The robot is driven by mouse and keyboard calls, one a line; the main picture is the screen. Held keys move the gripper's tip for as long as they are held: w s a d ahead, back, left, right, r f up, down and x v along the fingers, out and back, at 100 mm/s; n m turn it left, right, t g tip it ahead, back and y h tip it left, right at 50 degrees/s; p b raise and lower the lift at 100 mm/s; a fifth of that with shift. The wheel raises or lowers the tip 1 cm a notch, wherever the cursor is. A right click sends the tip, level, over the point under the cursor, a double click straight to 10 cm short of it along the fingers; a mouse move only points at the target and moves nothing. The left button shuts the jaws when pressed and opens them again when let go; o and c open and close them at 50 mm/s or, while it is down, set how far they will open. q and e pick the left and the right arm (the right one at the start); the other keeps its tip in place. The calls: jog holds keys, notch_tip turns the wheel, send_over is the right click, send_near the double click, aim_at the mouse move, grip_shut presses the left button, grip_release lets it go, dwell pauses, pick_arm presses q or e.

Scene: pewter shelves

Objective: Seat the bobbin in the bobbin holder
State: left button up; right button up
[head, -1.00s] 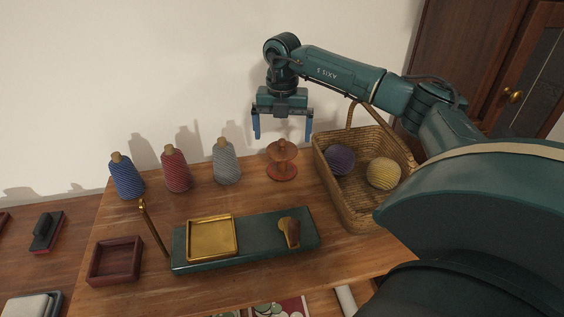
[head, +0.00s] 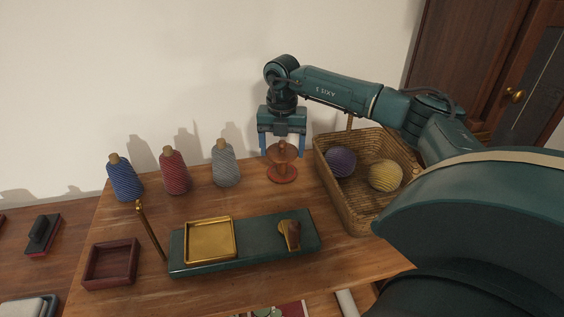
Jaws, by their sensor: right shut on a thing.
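The bobbin (head: 282,174), a reddish-brown wooden spool with wide round ends, stands upright on the wooden table beside the basket. My right gripper (head: 282,147) points down over it, with one blue finger on each side of its upper part, shut on it. A long green base (head: 255,254) lies in front, bearing a square gold tray (head: 210,258) and a small gold and brown curved piece (head: 289,235). The tray looks empty. I cannot tell for sure which of these parts is the bobbin holder. My left gripper is not in view.
A wicker basket (head: 350,205) with purple and yellow yarn balls stands right of the bobbin. Blue (head: 124,182), red (head: 175,177) and grey (head: 226,168) thread cones stand to the left. A thin brass post (head: 150,230) and a dark red tray (head: 110,282) are at front left.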

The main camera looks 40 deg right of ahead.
jog(key=c, duration=0.5)
jog(key=shift+c, duration=0.2)
